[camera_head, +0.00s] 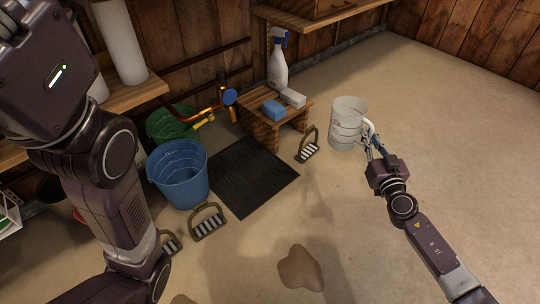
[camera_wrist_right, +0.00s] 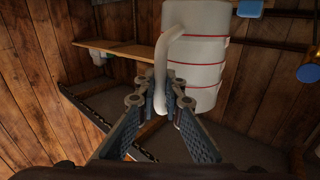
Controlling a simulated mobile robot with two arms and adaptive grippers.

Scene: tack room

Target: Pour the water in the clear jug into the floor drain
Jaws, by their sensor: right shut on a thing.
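The clear jug (camera_head: 347,126) is held at the right of the middle in the head view and looks roughly upright. It has thin red bands and a pale handle (camera_wrist_right: 170,50). My right gripper (camera_head: 371,143) is shut on the handle; its fingers also show around the handle in the right wrist view (camera_wrist_right: 160,98). I cannot make out the water level. A dark ribbed square (camera_head: 253,178) lies flat on the floor left of the jug; I cannot tell whether it is the floor drain or a mat. My left arm fills the left side, its gripper out of view.
A low wooden stool (camera_head: 262,112) holds a spray bottle (camera_head: 278,68), a blue sponge (camera_head: 273,109) and a pale block (camera_head: 293,97). A blue bucket (camera_head: 180,178) and green bucket (camera_head: 168,122) stand left. Stirrup-like objects (camera_head: 308,147) (camera_head: 207,224) and a brown patch (camera_head: 300,268) lie on the floor.

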